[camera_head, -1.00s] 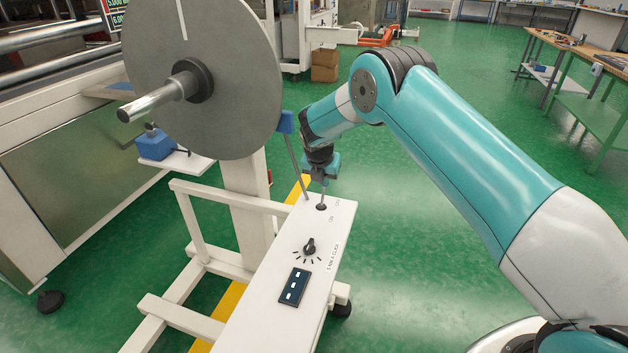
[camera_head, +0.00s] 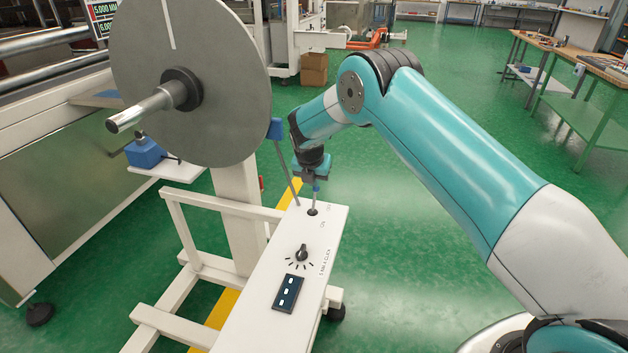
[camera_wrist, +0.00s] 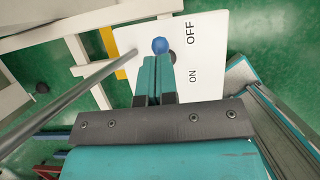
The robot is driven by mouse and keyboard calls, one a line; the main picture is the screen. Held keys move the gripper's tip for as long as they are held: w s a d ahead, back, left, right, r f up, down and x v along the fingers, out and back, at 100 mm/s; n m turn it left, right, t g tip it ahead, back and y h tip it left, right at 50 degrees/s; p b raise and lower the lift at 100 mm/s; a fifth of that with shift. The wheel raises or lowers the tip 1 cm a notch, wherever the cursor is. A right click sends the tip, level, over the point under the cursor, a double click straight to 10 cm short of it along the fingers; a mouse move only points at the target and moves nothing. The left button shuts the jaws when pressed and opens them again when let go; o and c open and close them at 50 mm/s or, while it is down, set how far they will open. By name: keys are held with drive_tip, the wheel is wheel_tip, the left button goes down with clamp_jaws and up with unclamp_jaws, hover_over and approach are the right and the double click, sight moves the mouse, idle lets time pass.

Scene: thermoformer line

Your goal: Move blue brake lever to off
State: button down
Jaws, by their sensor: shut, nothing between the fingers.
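The blue brake lever has a round blue knob (camera_wrist: 160,45) above a black boot, which shows at the far end of the white control panel (camera_head: 262,290). In the head view the lever (camera_head: 315,198) stands nearly upright just under my gripper (camera_head: 315,180). In the wrist view my gripper (camera_wrist: 158,66) is shut and empty, its tips right beside the knob; I cannot tell whether they touch. The OFF label (camera_wrist: 193,33) and ON label (camera_wrist: 193,76) are printed to the right of the lever; the knob lies between their levels, nearer OFF.
A thin grey rod with a blue head (camera_head: 275,129) rises close to the left of my gripper. A black rotary knob (camera_head: 302,253) and a small display (camera_head: 288,293) sit nearer on the panel. The green floor to the right is open.

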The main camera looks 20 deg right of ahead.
drive_tip(key=p+v, duration=0.7)
drive_tip(key=v, duration=0.3)
drive_tip(key=shift+w+d+r, duration=0.25)
drive_tip(key=shift+w+r, duration=0.05)
drive_tip(key=shift+w, duration=0.05)
